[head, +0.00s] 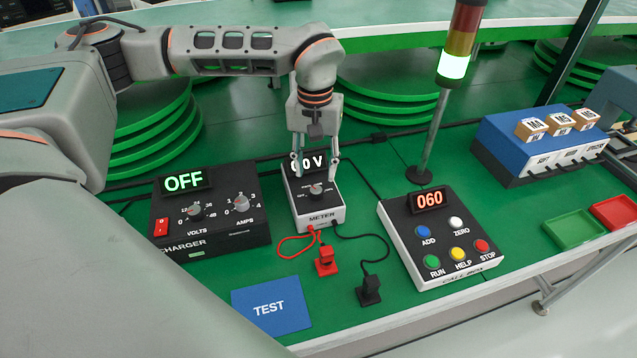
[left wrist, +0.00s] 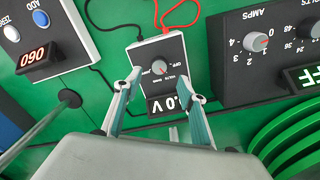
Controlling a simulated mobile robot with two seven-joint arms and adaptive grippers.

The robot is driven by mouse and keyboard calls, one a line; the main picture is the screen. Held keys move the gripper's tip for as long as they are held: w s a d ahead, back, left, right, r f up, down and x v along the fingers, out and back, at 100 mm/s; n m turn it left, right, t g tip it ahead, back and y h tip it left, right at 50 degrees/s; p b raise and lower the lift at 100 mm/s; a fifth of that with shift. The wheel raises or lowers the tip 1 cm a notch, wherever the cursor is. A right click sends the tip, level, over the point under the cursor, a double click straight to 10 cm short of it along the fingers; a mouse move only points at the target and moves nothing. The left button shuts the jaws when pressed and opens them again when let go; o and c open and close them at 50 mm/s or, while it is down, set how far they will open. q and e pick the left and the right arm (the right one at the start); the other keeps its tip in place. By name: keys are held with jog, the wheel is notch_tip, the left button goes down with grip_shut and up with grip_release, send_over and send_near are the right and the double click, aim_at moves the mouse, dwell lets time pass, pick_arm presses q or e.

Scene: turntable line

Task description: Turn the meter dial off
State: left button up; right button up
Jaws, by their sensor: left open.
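The meter (head: 321,216) is a white box with a black face on the green bench, with a display partly hidden by my gripper that reads something ending in "0 V". Its small grey dial (head: 316,190) with a red mark sits in the middle of the face; the dial also shows in the left wrist view (left wrist: 159,67). My left gripper (head: 315,172) is open above the meter, its two fingers pointing down on either side of the display. In the left wrist view the fingers (left wrist: 160,88) are apart with the dial just beyond the gap between them. My right gripper is not in view.
A charger (head: 240,229) reading "OFF" stands left of the meter. A call box (head: 448,265) with several coloured buttons stands right, by a light pole (head: 433,130). Red (head: 326,262) and black (head: 369,290) probes lie in front with cables. A blue TEST mat (head: 271,306) lies near the front edge.

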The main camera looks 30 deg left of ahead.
aim_at(316, 190)
pick_arm(q)
notch_tip(316, 190, down, 6)
jog(key=shift+f, duration=0.1)
dwell(0.4)
jog(key=c, duration=1.1)
